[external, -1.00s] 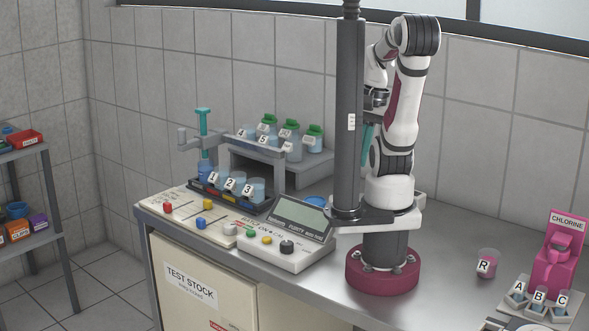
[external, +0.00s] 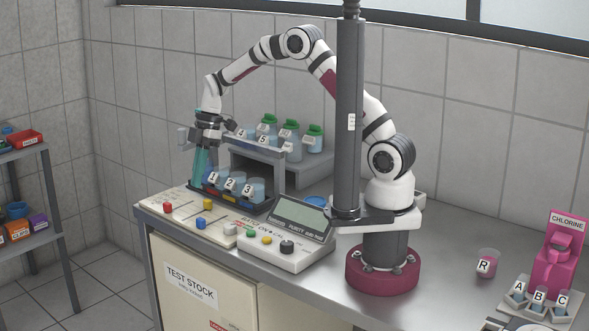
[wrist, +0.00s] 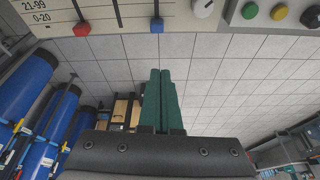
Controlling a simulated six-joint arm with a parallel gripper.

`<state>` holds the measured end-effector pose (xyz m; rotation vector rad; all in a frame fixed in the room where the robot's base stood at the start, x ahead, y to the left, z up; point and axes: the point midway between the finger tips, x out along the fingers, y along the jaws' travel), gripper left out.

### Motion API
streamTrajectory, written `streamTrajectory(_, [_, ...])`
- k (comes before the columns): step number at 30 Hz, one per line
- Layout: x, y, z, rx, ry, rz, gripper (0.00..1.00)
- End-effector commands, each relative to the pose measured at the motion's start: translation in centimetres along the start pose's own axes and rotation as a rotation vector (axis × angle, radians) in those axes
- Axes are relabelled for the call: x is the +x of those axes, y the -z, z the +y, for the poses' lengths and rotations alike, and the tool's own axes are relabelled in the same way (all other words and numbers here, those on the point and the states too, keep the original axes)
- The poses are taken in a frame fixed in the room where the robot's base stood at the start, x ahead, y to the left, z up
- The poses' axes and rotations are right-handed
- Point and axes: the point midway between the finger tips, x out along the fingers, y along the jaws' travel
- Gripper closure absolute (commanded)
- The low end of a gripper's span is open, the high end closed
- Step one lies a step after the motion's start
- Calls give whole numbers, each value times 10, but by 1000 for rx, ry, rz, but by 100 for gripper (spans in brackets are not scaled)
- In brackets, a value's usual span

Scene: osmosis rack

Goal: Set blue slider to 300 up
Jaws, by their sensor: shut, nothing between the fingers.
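The blue slider (external: 200,222) is a small blue knob at the front edge side of the cream control panel. It also shows in the wrist view as a blue block (wrist: 157,25) at the lower end of a dark slot. My gripper (external: 198,180) has green fingers, pressed together and empty, pointing down above the back part of the panel near the numbered beakers. In the wrist view the closed fingertips (wrist: 160,72) lie below the blue slider in the picture, apart from it. The scale labels beside the blue slider are not readable.
A red slider (external: 168,207) and a yellow knob (external: 208,203) are on the same panel. The rack with beakers 1, 2 and 3 (external: 233,203) stands close behind. A meter with a screen (external: 300,216) stands to the right.

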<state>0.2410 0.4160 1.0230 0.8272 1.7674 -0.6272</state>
Motion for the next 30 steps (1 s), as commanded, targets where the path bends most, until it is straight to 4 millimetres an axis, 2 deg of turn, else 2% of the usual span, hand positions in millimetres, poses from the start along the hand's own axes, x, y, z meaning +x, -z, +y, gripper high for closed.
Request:
streamTrajectory(1, [10,8,2,-53,6,2,100])
streamTrajectory(3, [17,14,3,-102,10,5,100])
streamTrajectory(13, [19,15,4,-115,10,5,100])
streamTrajectory(16, [28,15,3,-115,12,5,100])
streamTrajectory(27, [106,15,2,-113,13,4,100])
streamTrajectory(29, [118,15,2,-112,14,5,100])
streamTrajectory(30, [118,9,3,-110,10,4,100])
